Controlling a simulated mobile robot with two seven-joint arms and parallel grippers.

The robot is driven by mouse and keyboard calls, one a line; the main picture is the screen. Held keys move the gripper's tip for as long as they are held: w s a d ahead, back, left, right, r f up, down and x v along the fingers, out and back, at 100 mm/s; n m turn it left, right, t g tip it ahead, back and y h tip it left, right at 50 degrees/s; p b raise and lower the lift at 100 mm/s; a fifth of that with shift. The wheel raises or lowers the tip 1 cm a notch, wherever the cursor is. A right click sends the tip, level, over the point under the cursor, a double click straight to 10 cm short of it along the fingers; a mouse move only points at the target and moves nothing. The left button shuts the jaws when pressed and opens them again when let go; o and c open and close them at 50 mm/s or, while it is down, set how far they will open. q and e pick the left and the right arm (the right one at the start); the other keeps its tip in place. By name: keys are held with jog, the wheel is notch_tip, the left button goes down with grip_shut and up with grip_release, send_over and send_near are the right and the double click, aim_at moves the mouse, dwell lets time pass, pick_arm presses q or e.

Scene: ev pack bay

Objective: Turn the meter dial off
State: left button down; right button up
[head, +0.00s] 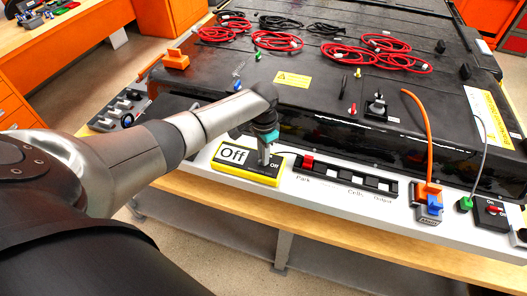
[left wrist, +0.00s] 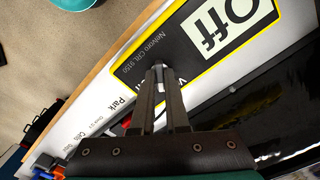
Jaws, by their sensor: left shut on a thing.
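The meter (head: 222,166) is a black box with a yellow edge, lying on the white bench top near its front edge. Its white screen (head: 233,154) reads "Off" in large letters. The meter also shows in the left wrist view (left wrist: 182,55), with the same "Off" screen (left wrist: 222,20). My left gripper (head: 264,162) points down at the dial end of the meter. In the left wrist view its fingers (left wrist: 158,70) are closed together on the dial, which is mostly hidden between the fingertips. My right gripper is not in view.
Right of the meter is a black slotted rack (head: 345,178) with a red piece in its "Park" end. Beyond are an orange cable plug (head: 428,190) and a switch box (head: 490,212). The large black battery pack (head: 340,95), with coiled red cables, stands close behind.

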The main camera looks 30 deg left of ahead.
pick_arm(q)
jog(key=m, duration=0.5)
jog(key=shift+m+p, duration=0.3)
jog(key=shift+p, duration=0.05)
jog(key=m, duration=0.4)
jog(key=shift+m, duration=0.4)
jog(key=c, duration=0.9)
grip_release()
jog(key=shift+r, duration=0.1)
notch_tip(320, 180, up, 15)
jog(key=shift+r, duration=0.1)
